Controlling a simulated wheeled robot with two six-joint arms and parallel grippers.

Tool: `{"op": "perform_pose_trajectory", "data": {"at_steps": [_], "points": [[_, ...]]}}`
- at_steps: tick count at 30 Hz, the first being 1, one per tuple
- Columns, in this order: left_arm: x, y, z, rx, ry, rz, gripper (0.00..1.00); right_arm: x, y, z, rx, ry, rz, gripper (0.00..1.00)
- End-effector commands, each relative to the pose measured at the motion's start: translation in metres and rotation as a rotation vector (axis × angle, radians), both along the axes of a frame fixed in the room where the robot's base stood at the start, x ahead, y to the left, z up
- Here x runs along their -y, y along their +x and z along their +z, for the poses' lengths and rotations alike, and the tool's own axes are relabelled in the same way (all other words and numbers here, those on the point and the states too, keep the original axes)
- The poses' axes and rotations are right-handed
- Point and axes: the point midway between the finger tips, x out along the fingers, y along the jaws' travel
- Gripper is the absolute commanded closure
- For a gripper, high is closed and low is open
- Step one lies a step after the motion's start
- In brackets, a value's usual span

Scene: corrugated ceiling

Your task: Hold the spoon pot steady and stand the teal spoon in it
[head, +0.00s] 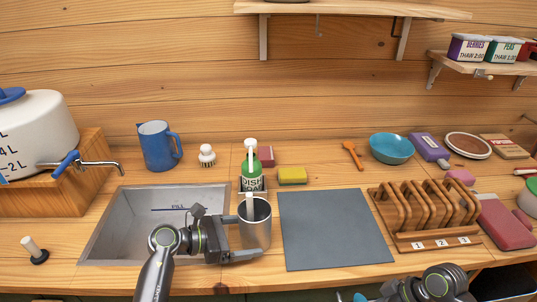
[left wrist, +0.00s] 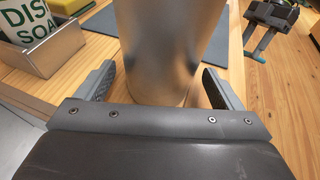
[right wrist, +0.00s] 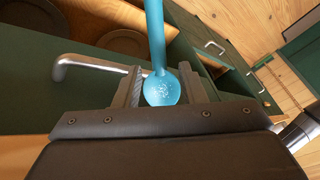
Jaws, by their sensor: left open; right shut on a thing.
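The spoon pot (head: 256,228) is a grey metal cylinder standing upright at the counter's front, beside the sink's right edge. A pale handle (head: 250,208) shows at its mouth. My left gripper (head: 247,254) is open, with its fingers on either side of the pot; the left wrist view shows the pot (left wrist: 170,50) between the spread fingers. My right gripper (right wrist: 160,84) is shut on the teal spoon (right wrist: 160,88), near the spoon's rounded end, with the shaft running up out of that view. In the head view only a bit of teal (head: 360,297) shows at the bottom edge.
A sink (head: 150,215) lies left of the pot, and a green dish soap bottle (head: 251,172) stands behind it. A grey mat (head: 330,230) right of the pot is bare. A wooden rack (head: 425,215) stands further right.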

Motion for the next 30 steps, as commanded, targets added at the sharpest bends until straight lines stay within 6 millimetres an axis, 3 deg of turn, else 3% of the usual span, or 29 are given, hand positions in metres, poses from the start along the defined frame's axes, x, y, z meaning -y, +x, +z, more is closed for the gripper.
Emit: {"op": "perform_pose_trajectory", "data": {"at_steps": [6,17,23,30], "points": [[0.016,0.005,-0.006,0.002,-0.002,0.000,0.11,0.000,0.000,-0.012,0.000,0.000,0.000,0.84],[0.018,0.006,-0.005,0.000,-0.001,0.000,0.11,0.000,0.000,-0.012,0.000,0.000,0.000,0.84],[0.018,0.006,-0.005,0.000,-0.001,0.000,0.38,0.000,0.000,-0.012,0.000,0.000,0.000,0.84],[0.018,0.006,-0.005,0.000,-0.001,0.000,0.40,0.000,0.000,-0.012,0.000,0.000,0.000,0.84]]}}
